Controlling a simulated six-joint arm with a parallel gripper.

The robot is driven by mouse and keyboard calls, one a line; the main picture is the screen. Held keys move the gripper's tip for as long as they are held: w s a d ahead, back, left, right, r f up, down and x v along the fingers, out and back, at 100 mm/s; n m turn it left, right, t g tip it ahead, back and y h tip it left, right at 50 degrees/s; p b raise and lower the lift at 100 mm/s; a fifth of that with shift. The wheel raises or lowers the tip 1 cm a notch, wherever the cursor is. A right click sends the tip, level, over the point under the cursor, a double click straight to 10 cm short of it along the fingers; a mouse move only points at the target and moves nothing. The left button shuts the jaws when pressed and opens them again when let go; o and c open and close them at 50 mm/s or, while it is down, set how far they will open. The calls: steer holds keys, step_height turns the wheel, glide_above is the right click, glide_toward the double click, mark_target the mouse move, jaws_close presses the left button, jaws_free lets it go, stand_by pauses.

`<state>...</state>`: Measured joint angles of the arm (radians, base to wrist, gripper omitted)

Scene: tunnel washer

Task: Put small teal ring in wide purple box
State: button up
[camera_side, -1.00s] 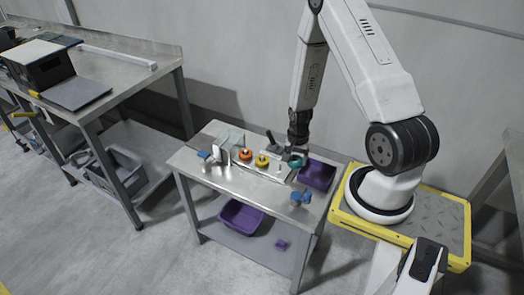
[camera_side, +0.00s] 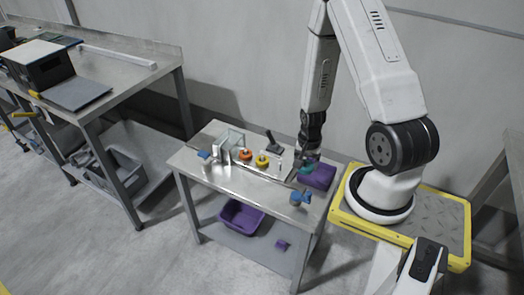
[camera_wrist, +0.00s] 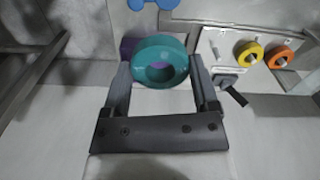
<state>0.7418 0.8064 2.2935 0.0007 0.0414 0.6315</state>
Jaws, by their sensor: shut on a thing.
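The small teal ring (camera_wrist: 160,60) is held between the two fingers of my gripper (camera_wrist: 161,78) in the wrist view. In the side view my gripper (camera_side: 306,163) points down with the teal ring (camera_side: 306,170) at its tips. The ring appears over the left part of the purple box (camera_side: 322,178) at the right end of the table; its exact height above the box is hard to tell. A little purple of the box (camera_wrist: 128,46) shows beside the ring in the wrist view, where the ring and finger hide most of it.
An orange ring (camera_side: 246,155) and a yellow ring (camera_side: 262,161) sit on a fixture on the table (camera_side: 233,182). A blue-topped item (camera_side: 300,198) stands at the front right. Another purple bin (camera_side: 241,218) and a small purple piece (camera_side: 281,244) lie on the lower shelf.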

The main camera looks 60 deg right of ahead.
steer(key=s+d+f, duration=0.1)
steer(key=d+f, duration=0.3)
steer(key=d, duration=0.8)
steer(key=shift+s+f, duration=0.15)
steer(key=shift+f, duration=0.15)
steer(key=shift+f, duration=0.15)
steer(key=shift+f, duration=2.7)
steer(key=o, duration=1.1)
